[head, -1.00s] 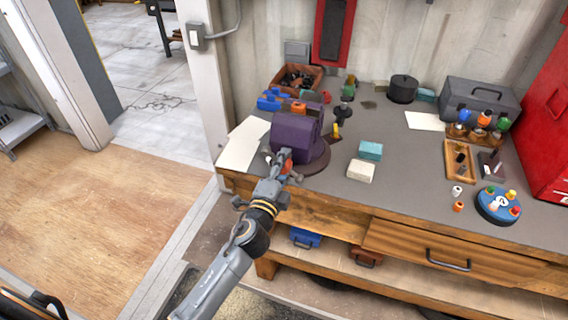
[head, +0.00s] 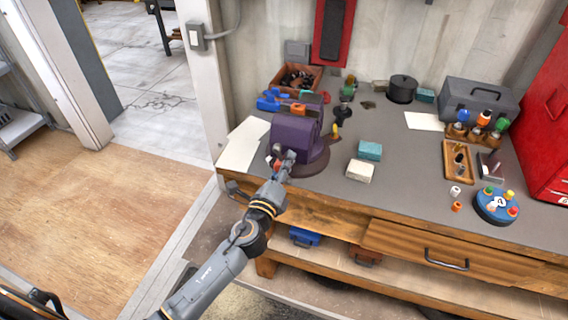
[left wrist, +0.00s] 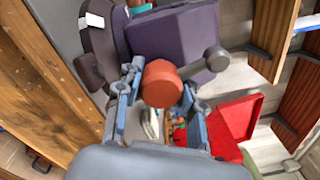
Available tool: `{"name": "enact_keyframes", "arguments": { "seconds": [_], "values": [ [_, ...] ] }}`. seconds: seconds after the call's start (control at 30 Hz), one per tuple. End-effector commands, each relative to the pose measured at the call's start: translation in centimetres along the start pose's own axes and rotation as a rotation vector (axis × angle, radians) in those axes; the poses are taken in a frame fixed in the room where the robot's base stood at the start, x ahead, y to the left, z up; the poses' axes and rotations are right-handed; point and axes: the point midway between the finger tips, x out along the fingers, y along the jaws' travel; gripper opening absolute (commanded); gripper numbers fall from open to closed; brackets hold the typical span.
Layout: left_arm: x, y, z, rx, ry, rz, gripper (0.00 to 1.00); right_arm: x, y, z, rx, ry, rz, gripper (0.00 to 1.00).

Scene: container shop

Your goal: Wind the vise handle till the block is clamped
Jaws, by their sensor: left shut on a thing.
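The purple vise (head: 292,133) stands on a round dark base (head: 312,165) near the left front corner of the bench; its body also shows in the left wrist view (left wrist: 170,35). Its handle has a red knob (left wrist: 162,83) and a grey bar with a round grey end (left wrist: 215,60). My left gripper (head: 285,160) is at the front of the vise, shut on the red knob, which sits between its fingers in the left wrist view. I cannot make out the block or whether the jaws touch it. My right gripper is out of view.
A teal block (head: 370,150) and a cream block (head: 360,171) lie right of the vise. White paper (head: 240,150) lies to its left. A wooden bin (head: 318,78) and blue items stand behind. A blue round holder (head: 495,206) is at the right.

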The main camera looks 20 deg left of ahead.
Motion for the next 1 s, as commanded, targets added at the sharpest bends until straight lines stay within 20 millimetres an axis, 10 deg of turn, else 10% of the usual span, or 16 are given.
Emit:
{"name": "enact_keyframes", "arguments": {
  "seconds": [0.47,0.5,0.57,1.0],
  "values": [
    [-0.29,0.57,-0.59,0.011,0.011,0.010,0.07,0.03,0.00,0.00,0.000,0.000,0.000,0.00],
    [-0.28,0.57,-0.59,0.011,0.011,0.010,0.46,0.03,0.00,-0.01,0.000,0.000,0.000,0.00],
    [-0.26,0.52,-0.55,0.011,0.010,0.009,0.58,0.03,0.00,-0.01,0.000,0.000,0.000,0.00],
    [-0.83,0.26,-0.25,0.010,0.005,0.004,0.61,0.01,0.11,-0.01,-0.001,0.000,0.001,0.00]
  ]
}}
